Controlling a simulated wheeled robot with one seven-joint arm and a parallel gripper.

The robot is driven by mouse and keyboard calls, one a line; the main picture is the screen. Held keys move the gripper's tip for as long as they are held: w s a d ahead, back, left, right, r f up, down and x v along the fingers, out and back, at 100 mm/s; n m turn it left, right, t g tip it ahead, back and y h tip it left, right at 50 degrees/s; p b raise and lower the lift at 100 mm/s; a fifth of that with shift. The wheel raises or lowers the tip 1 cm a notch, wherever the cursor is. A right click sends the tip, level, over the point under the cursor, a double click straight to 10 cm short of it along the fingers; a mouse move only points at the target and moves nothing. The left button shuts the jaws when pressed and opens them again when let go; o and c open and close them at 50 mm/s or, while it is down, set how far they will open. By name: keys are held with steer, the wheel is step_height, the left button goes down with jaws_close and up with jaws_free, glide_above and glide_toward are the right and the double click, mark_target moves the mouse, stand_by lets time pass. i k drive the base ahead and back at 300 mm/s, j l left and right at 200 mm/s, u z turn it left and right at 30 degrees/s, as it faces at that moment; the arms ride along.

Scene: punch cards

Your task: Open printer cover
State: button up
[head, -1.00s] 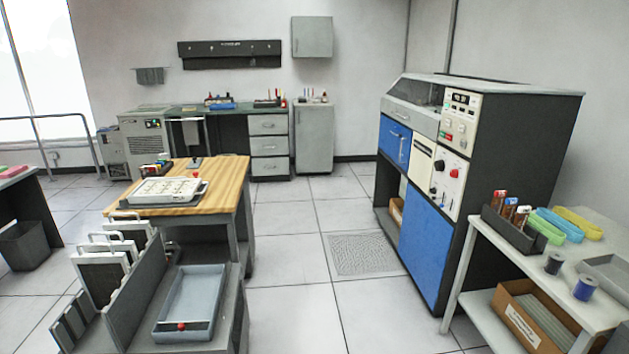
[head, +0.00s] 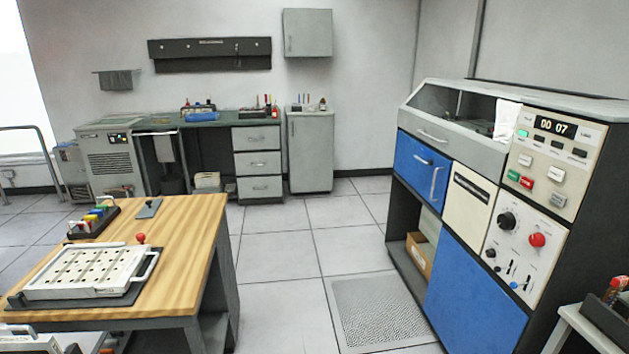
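A large machine with blue panels (head: 470,310) stands at the right. Its control panel has a "00 07" display, buttons and knobs. On its top left is a grey cover (head: 440,133) with a bar handle and a dark window, and it looks closed. White paper (head: 507,118) shows at the right end of the window. Below the cover is a blue door (head: 420,168) with a handle. I cannot tell for sure whether this machine is the printer. My gripper is not in view.
A wooden-topped table (head: 180,240) with a white perforated panel (head: 85,272) stands at the left. A shelf with a dark tray (head: 608,322) is at the lower right. A floor grate (head: 380,312) lies before the machine. The tiled floor between is clear.

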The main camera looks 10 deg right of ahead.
mark_target(422, 113)
steer(key=i, duration=1.85)
